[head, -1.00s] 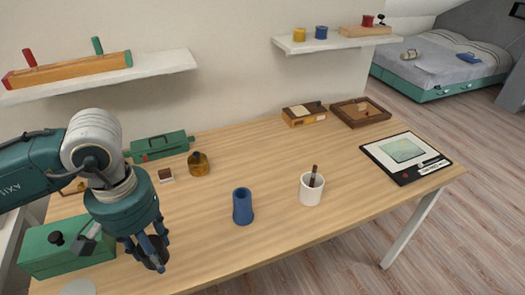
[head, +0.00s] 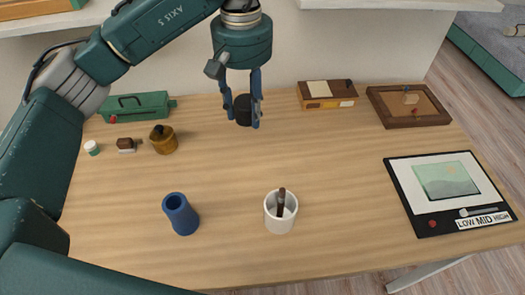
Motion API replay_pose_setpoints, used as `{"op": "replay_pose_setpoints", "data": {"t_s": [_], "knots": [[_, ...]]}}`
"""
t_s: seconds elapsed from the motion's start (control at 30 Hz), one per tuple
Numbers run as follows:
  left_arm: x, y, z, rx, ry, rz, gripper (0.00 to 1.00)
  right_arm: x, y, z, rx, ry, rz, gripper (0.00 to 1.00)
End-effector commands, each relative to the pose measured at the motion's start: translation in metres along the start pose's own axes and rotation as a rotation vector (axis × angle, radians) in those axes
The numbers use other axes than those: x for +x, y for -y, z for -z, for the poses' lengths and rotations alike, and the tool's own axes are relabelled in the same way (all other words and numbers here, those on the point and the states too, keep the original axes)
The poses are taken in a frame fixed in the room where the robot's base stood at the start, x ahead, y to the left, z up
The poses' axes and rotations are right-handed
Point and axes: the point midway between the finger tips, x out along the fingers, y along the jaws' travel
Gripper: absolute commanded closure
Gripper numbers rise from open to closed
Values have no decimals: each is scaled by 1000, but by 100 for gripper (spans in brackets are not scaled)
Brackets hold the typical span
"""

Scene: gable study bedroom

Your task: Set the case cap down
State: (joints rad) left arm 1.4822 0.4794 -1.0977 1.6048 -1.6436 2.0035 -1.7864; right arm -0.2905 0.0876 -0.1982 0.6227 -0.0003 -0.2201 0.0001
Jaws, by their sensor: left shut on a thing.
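My left gripper (head: 243,112) reaches down over the back middle of the table (head: 330,170). It is shut on a dark, short cylinder, which I take to be the case cap (head: 243,108). The fingers stand on both sides of the cap and partly cover it. I cannot tell whether its underside touches the table or hangs just above it. A blue hollow cylinder (head: 181,216) stands upright at the front left, well apart from the gripper. My right gripper is not in view.
A green case (head: 138,106), an amber jar (head: 163,140), a small brown-and-white block (head: 126,145) and a small bottle (head: 92,147) stand back left. The middle is clear.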

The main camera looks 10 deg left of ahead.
Motion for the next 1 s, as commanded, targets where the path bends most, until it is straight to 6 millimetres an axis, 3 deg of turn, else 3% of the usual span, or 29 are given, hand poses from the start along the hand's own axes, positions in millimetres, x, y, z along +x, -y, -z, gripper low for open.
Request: {"op": "replay_pose_setpoints", "data": {"t_s": [0.17, 0.47, 0.7, 1.0], "knots": [[12, -1, 1, -8, 3, 3, 100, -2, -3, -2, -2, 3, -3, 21], [88, -1, -1, -7, 6, 4, 100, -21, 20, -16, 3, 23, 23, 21], [142, -1, 0, -8, 4, 3, 100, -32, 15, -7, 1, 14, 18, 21], [168, -2, 0, -7, 2, 2, 100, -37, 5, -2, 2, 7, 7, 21]]}}
